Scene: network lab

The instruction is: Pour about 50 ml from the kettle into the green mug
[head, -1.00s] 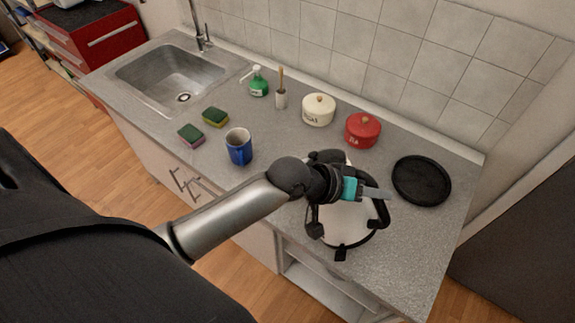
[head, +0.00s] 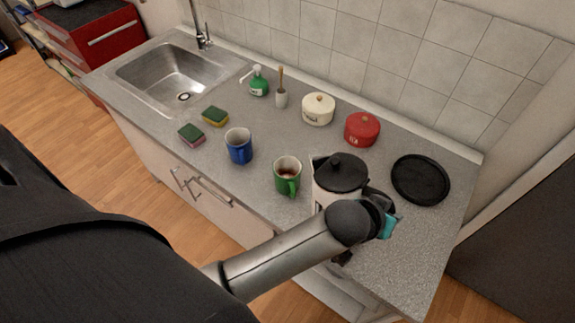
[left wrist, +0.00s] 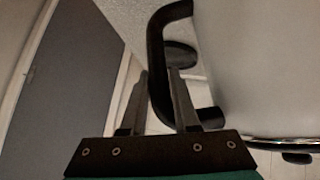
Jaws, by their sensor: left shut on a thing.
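The kettle (head: 328,196) is white with a black lid and black handle. It stands roughly upright just right of the green mug, with its spout toward the mug's side. My left gripper (head: 388,218) is at the kettle's right side, partly hidden behind my arm. In the left wrist view my left gripper (left wrist: 160,78) is shut on the kettle's black handle (left wrist: 156,50), beside the pale body (left wrist: 255,65). The green mug (head: 287,177) stands upright on the counter with something brown inside. I cannot tell the gap under the kettle. My right gripper is out of view.
A blue mug (head: 239,146) stands left of the green mug. Two sponges (head: 215,116) (head: 192,135) lie farther left. A cream pot (head: 318,110), a red pot (head: 362,130) and a black round plate (head: 420,180) are behind and right. The front right counter (head: 395,270) is clear.

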